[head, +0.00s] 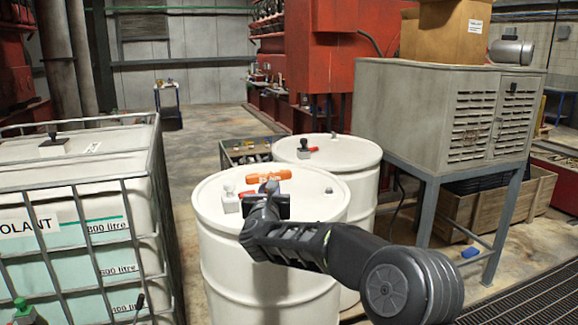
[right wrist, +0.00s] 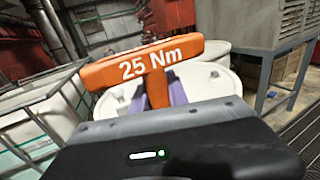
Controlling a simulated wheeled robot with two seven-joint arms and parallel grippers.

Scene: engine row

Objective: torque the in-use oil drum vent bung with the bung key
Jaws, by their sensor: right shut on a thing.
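The front white oil drum (head: 270,262) stands in the middle of the head view; its top also shows in the right wrist view (right wrist: 215,82). The bung key is an orange T-handle (head: 255,177) marked 25 Nm, seen close up in the right wrist view (right wrist: 135,68). My right gripper (head: 268,187) is shut on the key's stem below the crossbar, with purple fingers on either side in the right wrist view (right wrist: 160,95). The key is over the drum top. Its lower end is hidden, so I cannot tell whether it touches a bung. My left gripper is out of view.
A small pale fitting with a red part (head: 230,198) sits on the front drum's left side. A second white drum (head: 350,160) stands close behind. A caged coolant tank (head: 160,215) is at left. A grey cabinet (head: 425,115) on legs stands at right.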

